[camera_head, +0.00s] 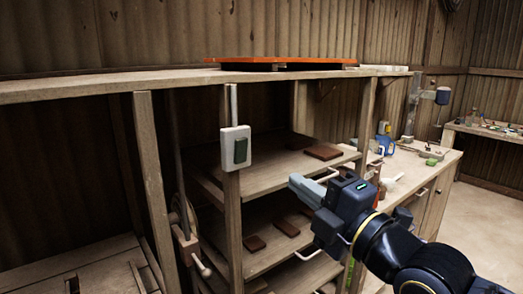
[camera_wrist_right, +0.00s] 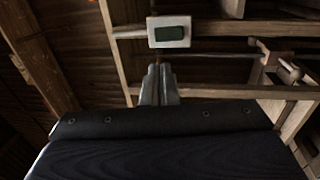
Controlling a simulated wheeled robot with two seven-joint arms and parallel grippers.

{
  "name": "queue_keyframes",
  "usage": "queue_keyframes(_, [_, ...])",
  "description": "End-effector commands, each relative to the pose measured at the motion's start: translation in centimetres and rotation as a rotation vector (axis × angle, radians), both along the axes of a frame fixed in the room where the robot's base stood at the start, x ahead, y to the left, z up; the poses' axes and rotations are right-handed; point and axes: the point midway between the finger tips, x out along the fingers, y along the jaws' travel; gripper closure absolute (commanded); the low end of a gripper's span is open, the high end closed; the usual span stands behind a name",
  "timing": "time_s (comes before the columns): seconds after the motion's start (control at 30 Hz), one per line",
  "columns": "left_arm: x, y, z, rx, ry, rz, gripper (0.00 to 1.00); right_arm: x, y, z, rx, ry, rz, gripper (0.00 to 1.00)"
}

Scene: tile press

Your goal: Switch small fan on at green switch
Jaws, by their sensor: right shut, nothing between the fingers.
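The green switch (camera_head: 240,151) sits in a white box fixed to a wooden post of the shelf unit, left of centre in the head view. In the right wrist view the same green switch (camera_wrist_right: 169,33) is straight ahead, just beyond the fingertips. My right gripper (camera_head: 294,181) is shut and empty, to the right of the switch and a little lower, apart from it. Its closed fingers (camera_wrist_right: 158,68) also show in the right wrist view, below the white box. The small fan cannot be made out clearly. My left gripper is out of view.
Wooden shelves (camera_head: 275,178) with several dark brown tiles (camera_head: 323,152) lie behind the post and gripper. An orange board (camera_head: 283,62) lies on the top shelf. A workbench (camera_head: 415,170) with bottles stands at the right. Open floor (camera_head: 483,215) shows at far right.

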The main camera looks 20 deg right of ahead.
Motion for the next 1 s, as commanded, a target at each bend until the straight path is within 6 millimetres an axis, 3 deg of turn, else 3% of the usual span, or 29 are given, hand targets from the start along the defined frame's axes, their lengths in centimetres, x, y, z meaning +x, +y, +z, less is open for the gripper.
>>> queue_keyframes(0.27, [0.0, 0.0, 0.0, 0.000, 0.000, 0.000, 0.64, 0.0, 0.0, 0.0, 0.000, 0.001, 0.000, 1.00])
queue_keyframes(0.43, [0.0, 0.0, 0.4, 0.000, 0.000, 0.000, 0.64, 1.0, 0.4, 0.2, -0.001, 0.006, 0.000, 1.00])
queue_keyframes(1.0, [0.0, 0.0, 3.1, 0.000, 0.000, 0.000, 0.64, 11.2, 4.1, 1.9, 0.000, 0.005, 0.001, 1.00])
